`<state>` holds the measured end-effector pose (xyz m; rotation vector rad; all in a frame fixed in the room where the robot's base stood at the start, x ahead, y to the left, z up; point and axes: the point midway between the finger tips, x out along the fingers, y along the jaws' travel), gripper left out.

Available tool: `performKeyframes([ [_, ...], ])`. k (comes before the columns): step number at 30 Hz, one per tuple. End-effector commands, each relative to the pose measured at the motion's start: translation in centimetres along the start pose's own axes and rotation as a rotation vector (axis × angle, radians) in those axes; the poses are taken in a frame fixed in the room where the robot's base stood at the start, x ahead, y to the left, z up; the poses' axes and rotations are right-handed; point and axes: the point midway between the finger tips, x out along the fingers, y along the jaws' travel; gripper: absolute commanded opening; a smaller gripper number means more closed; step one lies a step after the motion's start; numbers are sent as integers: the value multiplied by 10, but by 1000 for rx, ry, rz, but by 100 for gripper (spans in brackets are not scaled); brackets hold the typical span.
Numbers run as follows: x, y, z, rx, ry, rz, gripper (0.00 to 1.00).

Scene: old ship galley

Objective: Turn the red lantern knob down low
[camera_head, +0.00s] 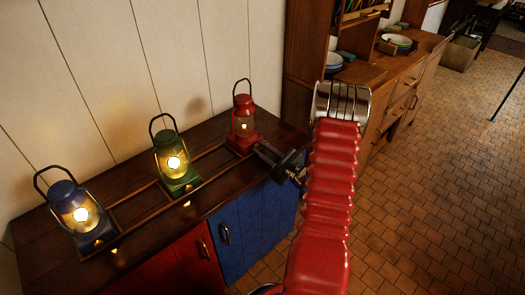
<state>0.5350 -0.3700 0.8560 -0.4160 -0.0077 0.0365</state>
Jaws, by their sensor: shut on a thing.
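The red lantern (243,124) stands upright at the right end of the dark wooden counter, with its wire handle raised. Its glow is dim and orange, weaker than the other two lanterns. My gripper (262,150) reaches in from the right at the foot of the red lantern. Its jaws are shut at the lantern's lower front right, where the knob would be. The knob itself is hidden by the jaws and is too small to make out.
A green lantern (174,163) and a blue lantern (77,212) glow brightly to the left. A low wooden rail (140,190) runs along the counter (215,214). A wooden dresser with plates (397,42) stands at the back right. Tiled floor lies open on the right.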

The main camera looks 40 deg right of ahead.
Motion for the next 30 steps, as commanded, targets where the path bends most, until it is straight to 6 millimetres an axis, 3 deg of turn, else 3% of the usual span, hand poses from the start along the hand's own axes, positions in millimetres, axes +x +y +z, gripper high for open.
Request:
performKeyframes([
  [6, 0, 1, 0, 1, 0, 2, 0],
  [7, 0, 1, 0, 2, 0, 2, 22],
  [15, 0, 1, 0, 2, 0, 1, 40],
  [24, -2, 0, 0, 2, 0, 0, 40],
  [30, -18, 0, -1, 3, 2, -1, 40],
])
